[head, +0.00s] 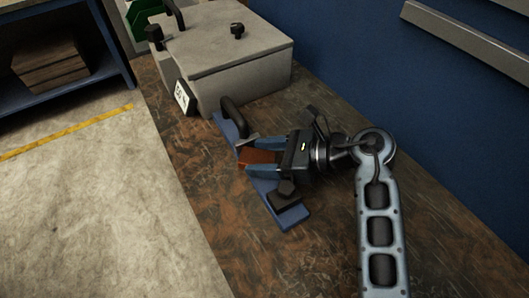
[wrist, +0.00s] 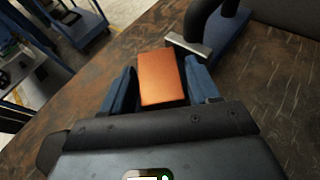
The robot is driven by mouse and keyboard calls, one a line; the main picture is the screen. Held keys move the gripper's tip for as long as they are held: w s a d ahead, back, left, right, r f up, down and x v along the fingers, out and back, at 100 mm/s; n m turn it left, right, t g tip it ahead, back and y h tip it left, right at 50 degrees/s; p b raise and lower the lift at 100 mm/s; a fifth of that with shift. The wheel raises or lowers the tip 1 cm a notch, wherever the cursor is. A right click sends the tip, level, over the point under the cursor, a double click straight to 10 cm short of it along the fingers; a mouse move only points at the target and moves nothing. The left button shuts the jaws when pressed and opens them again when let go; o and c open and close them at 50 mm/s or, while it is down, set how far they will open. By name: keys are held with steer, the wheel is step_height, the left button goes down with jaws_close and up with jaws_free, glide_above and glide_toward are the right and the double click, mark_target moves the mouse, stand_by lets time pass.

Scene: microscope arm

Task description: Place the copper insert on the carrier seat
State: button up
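The copper insert (head: 258,157) is an orange-brown block at my gripper's fingertips; it also shows in the wrist view (wrist: 161,78). My gripper (head: 262,158) has blue fingers that meet the block on both sides, and it appears shut on it. The block sticks out past the fingertips. The carrier (head: 297,217) appears to be the long blue plate on the bench, with a black arched handle (head: 232,117) at one end and a dark block (head: 285,196) near the other. The insert is over its middle. The seat is hidden; contact with the plate cannot be told.
A small silver bar (wrist: 188,46) lies beside the insert, near the handle. A large grey lidded box (head: 222,48) with a white label (head: 182,97) stands behind the carrier. A blue wall (head: 390,70) borders the bench. The bench (head: 215,200) is clear in front.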

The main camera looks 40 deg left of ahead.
steer(key=shift+r, duration=0.1)
steer(key=b+v, duration=0.1)
steer(key=v, duration=1.1)
steer(key=shift+w+r+b, duration=0.1)
steer(key=shift+b, duration=0.25)
